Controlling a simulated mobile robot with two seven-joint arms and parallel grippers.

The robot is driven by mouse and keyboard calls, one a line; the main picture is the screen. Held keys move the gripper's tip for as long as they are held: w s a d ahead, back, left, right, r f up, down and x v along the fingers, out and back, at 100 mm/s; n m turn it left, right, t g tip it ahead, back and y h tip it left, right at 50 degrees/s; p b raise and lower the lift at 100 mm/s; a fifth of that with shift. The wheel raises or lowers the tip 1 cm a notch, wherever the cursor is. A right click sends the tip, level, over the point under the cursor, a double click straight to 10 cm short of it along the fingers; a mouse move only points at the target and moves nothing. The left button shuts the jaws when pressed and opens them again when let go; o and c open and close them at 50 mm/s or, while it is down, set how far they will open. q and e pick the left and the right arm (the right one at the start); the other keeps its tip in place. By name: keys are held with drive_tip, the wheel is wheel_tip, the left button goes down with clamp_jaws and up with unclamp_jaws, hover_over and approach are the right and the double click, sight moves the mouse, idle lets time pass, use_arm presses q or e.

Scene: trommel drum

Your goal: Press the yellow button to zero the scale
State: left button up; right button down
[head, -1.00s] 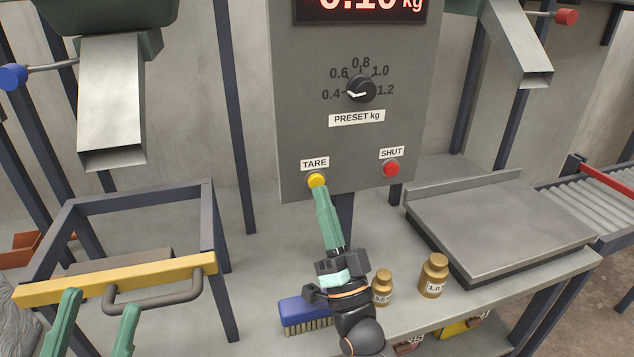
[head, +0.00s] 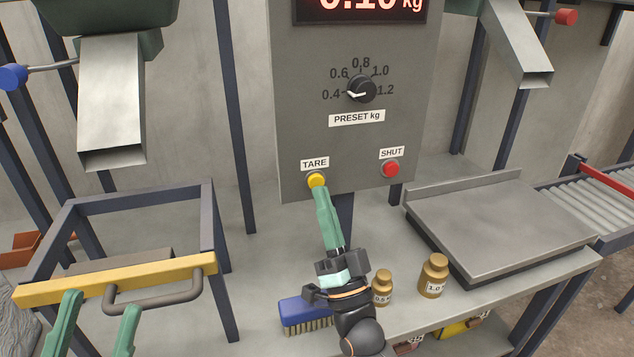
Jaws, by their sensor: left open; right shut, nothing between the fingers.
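The yellow button (head: 316,180) sits under the TARE label on the grey control panel (head: 300,100). My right gripper (head: 318,192) is shut and empty. Its fingertips are at the lower edge of the yellow button; I cannot tell whether they touch it or press it in. The display (head: 360,8) at the top is cut off by the picture edge and reads about 0.10 kg. The scale's flat metal plate (head: 500,225) lies bare on the bench at right. My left gripper (head: 98,305) is open and empty at lower left, in front of the yellow bar.
A red SHUT button (head: 391,169) and a preset dial (head: 361,89) are on the same panel. Two brass weights (head: 433,276) and a blue brush (head: 304,312) stand near my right arm. A frame with a yellow bar (head: 60,291) and handle is at left.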

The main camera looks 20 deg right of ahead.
idle(0.4)
drive_tip(key=shift+w, duration=0.45)
drive_tip(key=shift+w, duration=0.4)
idle(0.5)
drive_tip(key=shift+s, duration=0.15)
drive_tip(key=shift+s+p, duration=0.35)
drive_tip(key=shift+s, duration=0.35)
drive_tip(key=s+p, duration=0.2)
drive_tip(key=s, duration=0.3)
drive_tip(key=shift+d, duration=0.1)
